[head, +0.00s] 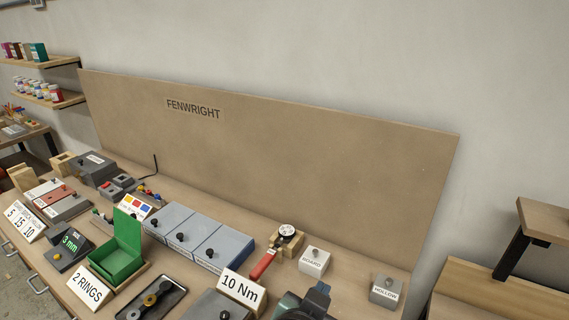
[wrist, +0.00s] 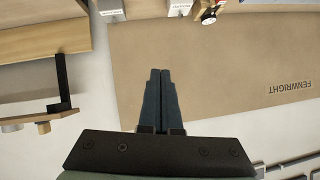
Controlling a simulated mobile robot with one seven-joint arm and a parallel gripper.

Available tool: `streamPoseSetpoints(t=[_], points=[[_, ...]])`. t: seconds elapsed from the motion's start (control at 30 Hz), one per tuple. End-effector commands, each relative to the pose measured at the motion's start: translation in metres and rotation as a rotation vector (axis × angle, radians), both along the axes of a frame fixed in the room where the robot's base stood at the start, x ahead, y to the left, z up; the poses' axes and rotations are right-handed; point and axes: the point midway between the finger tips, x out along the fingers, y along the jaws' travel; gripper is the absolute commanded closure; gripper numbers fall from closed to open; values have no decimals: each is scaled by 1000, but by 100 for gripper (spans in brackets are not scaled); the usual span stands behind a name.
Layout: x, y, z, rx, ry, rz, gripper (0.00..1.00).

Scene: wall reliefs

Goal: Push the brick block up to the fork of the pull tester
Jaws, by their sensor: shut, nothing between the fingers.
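A grey block marked BOARD (head: 314,262) and one marked HOLLOW (head: 387,291) stand on the bench, each with a dark knob on top. A round dial (head: 287,231) sits at a wooden block, with a red handle in front; I cannot tell if this is the pull tester, and no fork is clear. My gripper (head: 318,292) is at the bottom of the head view, in front of and between the two blocks. In the wrist view my gripper (wrist: 165,72) has its fingers together, empty.
A tan backboard (head: 270,150) marked FENWRIGHT stands behind the bench. Blue-grey boxes (head: 185,235), a green open box (head: 120,250) and a 10 Nm sign (head: 241,289) stand to the left. A wooden shelf (head: 545,220) is at the right.

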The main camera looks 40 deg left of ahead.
Motion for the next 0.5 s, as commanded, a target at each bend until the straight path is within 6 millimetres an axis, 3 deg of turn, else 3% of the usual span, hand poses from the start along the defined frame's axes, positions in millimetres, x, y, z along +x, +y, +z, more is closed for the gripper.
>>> streamPoseSetpoints(t=[0.03,0.1,0.23,0.3,0.4,0.5], points=[[-31,11,-15,-50,134,28,100],[-73,15,-51,-121,292,44,100],[-141,6,-95,-248,507,54,100],[-167,-2,-108,-301,579,51,100],[-189,-10,-120,-351,642,47,100],[-197,-14,-128,-372,664,45,100]])
